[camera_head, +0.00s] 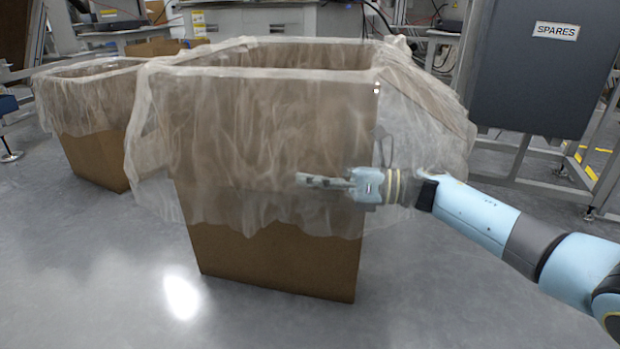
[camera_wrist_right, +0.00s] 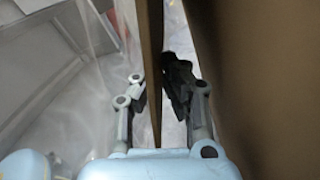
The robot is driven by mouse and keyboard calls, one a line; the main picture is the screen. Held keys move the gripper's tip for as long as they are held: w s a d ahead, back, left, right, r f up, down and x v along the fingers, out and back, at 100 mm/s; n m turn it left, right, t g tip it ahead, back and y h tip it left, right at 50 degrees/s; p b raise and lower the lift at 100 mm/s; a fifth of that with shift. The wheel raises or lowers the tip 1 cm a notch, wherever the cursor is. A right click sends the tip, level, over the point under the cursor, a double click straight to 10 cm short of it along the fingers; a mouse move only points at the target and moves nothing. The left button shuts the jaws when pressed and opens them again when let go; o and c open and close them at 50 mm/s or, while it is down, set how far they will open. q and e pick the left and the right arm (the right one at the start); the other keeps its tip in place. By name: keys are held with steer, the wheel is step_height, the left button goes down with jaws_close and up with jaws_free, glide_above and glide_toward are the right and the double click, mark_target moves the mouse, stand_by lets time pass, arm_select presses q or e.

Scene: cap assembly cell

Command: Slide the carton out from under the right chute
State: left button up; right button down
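A tall brown carton (camera_head: 275,262) stands upright on the floor in the middle of the head view. A thin translucent liner (camera_head: 260,130) hangs over its rim and upper walls. My right gripper (camera_head: 300,180) is at the carton's front face, towards its right side, with its fingers pointing left. In the right wrist view a thin brown panel (camera_wrist_right: 152,40) runs between the fingers of this gripper (camera_wrist_right: 154,82). The fingertips are close to both sides of it; I cannot tell whether they clamp it. My left gripper is out of view. I cannot make out a chute.
A second lined brown carton (camera_head: 97,160) stands behind to the left. A dark panel marked SPARES (camera_head: 540,80) stands on a metal frame at the right. Grey floor (camera_head: 110,270) is clear in front of and left of the large carton.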

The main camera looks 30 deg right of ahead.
steer(key=shift+s+a+f, duration=0.15)
steer(key=shift+s+f, duration=0.05)
steer(key=shift+s, duration=0.05)
steer(key=c, duration=1.4)
jaws_free()
steer(key=shift+r, duration=0.15)
steer(key=v, duration=1.2)
steer(key=shift+w, duration=0.1)
